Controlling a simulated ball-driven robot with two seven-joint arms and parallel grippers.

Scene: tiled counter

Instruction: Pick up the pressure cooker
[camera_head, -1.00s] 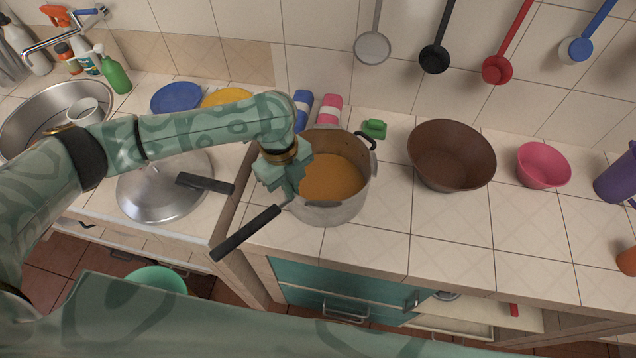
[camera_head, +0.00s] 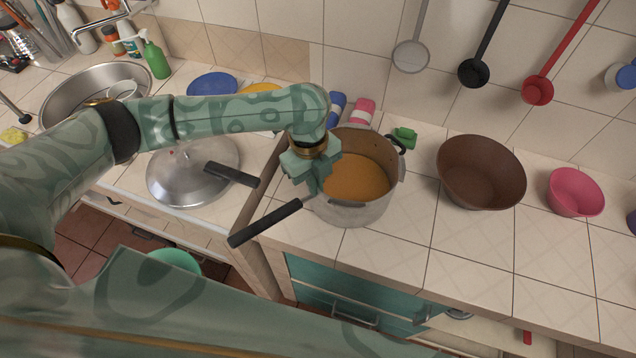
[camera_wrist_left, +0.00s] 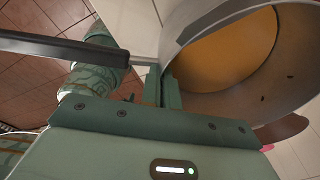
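The pressure cooker (camera_head: 362,212) is an open metal pot with orange-brown contents, standing on the counter. Its long black handle (camera_head: 265,222) points to the lower left, and a short black grip is at the far right rim. My left gripper (camera_head: 316,188) is at the pot's left rim, near the root of the long handle. In the left wrist view its fingers (camera_wrist_left: 164,90) are close together at the pot's rim (camera_wrist_left: 185,35) and look shut on it; the exact contact is partly hidden. The long handle (camera_wrist_left: 60,45) shows there too. My right gripper is out of view.
The metal lid (camera_head: 190,185) lies left of the pot. A brown bowl (camera_head: 480,172) and a pink bowl (camera_head: 575,192) stand to the right. A small green object (camera_head: 404,137) and pink bottle (camera_head: 360,112) are behind. Free tiles lie right of the pot.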

